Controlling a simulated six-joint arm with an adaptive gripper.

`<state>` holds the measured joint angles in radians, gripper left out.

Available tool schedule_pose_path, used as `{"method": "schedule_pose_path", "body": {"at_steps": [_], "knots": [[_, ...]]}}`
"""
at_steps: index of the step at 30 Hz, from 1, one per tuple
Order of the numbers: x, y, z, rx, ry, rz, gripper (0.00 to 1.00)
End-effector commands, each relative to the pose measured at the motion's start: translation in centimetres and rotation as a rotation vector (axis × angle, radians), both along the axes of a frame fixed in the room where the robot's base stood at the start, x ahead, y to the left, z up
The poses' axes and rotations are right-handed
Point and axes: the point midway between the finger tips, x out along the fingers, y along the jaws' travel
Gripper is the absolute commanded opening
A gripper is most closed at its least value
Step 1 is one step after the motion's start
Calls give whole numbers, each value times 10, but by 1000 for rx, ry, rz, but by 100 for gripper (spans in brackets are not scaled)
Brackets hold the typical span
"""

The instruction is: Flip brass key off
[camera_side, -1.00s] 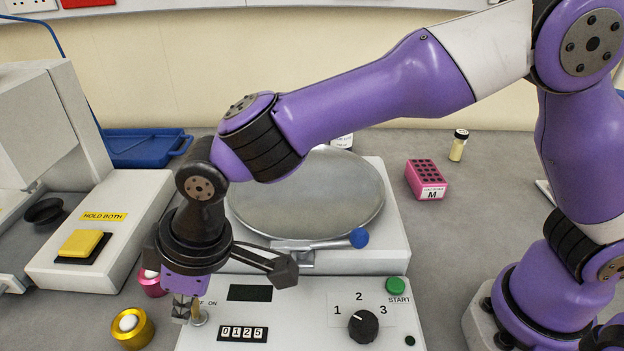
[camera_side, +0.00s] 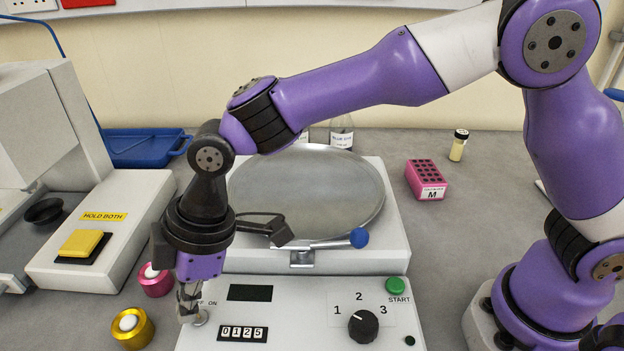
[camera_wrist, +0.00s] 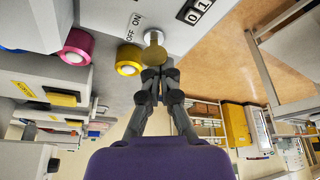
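The brass key (camera_wrist: 154,56) sits in a round silver lock (camera_wrist: 153,37) beside the OFF/ON label (camera_wrist: 134,27) in the wrist view. In the side view the lock (camera_side: 200,318) shows at the control panel's left end, with the key largely hidden by my gripper. My gripper (camera_wrist: 158,72) points down at the key. Its fingertips are close together, right at the key's near edge, and look shut with nothing clearly between them. Whether they touch the key is unclear. Which label the key points to cannot be told.
The panel (camera_side: 300,334) also carries a counter (camera_side: 243,333), a black dial (camera_side: 363,326) and a green START button (camera_side: 396,286). A round metal plate (camera_side: 310,195) lies behind.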

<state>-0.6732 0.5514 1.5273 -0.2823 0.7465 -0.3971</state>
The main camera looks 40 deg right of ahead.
Motion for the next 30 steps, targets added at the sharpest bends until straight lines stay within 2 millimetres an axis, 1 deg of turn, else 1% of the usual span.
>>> {"method": "schedule_pose_path", "body": {"at_steps": [1, 6, 14, 17, 20, 24, 25, 27, 30], "knots": [[5, -15, -7, -36, 17, -38, 0], [9, -18, -7, -36, 17, -37, 0], [8, -18, -7, -37, 18, -36, 0], [9, -12, -7, -34, 16, -32, 0], [10, 1, -6, -25, 11, -23, 0], [12, 34, -2, 0, -4, -5, 0], [12, 36, 4, 4, -7, -4, 0], [12, 27, 25, 8, -10, -8, 0], [11, 20, 48, 8, -11, -6, 0]]}}
